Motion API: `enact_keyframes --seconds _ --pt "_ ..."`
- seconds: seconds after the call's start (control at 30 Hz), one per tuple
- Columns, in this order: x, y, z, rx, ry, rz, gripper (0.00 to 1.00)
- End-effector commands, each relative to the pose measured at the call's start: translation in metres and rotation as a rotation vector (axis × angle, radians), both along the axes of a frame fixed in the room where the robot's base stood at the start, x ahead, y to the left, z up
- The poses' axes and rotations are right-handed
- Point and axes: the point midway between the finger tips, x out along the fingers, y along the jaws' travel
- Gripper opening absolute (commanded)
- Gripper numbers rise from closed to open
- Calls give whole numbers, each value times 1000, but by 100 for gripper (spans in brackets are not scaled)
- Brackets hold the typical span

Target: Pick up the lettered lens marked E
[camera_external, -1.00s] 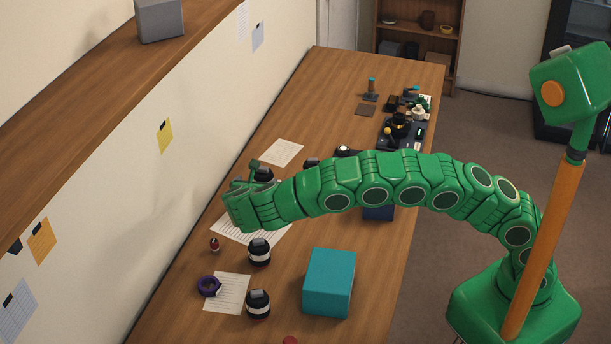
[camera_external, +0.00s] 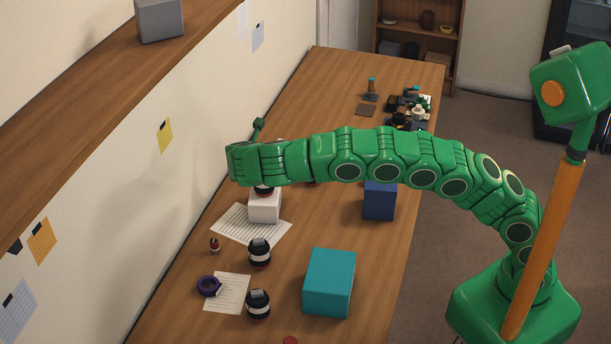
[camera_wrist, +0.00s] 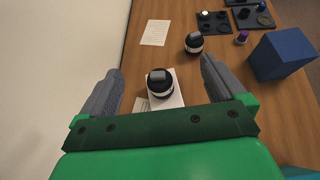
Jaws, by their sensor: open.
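Several dark lenses with white bands stand on the table; no letter can be read on any of them, so I cannot tell which is E. One lens (camera_wrist: 160,84) sits on a white block (camera_external: 265,208) and shows between my fingers in the wrist view. My gripper (camera_wrist: 160,66) is open and empty, with the two grey fingers apart on either side of that lens in the picture. In the external view my arm hides most of this lens. Another lens (camera_wrist: 194,43) stands farther along. Two more lenses, one (camera_external: 259,252) and another (camera_external: 258,304), stand nearer the external camera.
A blue box (camera_external: 379,201) and a teal box (camera_external: 330,283) stand on the table's right side. A purple ring (camera_external: 209,286), a small red-and-white item (camera_external: 214,245) and paper sheets (camera_external: 233,224) lie near the wall. Dark trays (camera_wrist: 252,17) with small parts are at the far end.

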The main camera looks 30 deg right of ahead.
Motion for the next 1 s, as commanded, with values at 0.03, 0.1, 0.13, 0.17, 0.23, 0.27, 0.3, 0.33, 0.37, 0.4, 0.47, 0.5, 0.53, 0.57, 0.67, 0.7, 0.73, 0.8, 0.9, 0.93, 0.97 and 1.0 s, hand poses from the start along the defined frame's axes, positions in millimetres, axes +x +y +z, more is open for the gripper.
enact_keyframes --seconds 0.03,0.1,0.13,0.17,0.23,0.27,0.3,0.33,0.37,0.4,0.47,0.5,0.53,0.57,0.67,0.7,0.73,0.8,0.9,0.93,0.97,1.0 --pt "4 -9 -4 14 23 -15 97" --pt "9 -21 -10 35 57 -36 97" --pt "11 -25 -13 46 73 -44 97" --pt "14 -31 -16 57 88 -55 97" --pt "19 -46 -24 87 131 -82 97" --pt "21 -52 -28 101 150 -94 97" --pt "23 -61 -33 121 176 -108 97" --pt "25 -68 -37 140 199 -122 97" --pt "26 -75 -41 159 220 -136 97" --pt "29 -85 -47 188 251 -154 97" --pt "32 -102 -56 245 305 -186 97" --pt "34 -112 -62 288 343 -209 97" --pt "35 -121 -67 329 376 -229 97" --pt "36 -130 -73 370 408 -247 97" --pt "36 -156 -88 527 515 -313 97" --pt "37 -164 -93 595 552 -336 97" --pt "37 -170 -96 646 579 -352 97" --pt "36 -180 -100 772 635 -389 97" --pt "37 -193 -100 960 703 -436 97" --pt "39 -196 -98 1018 719 -448 97" --pt "40 -199 -96 1079 733 -461 97" --pt "43 -202 -93 1160 749 -476 97"
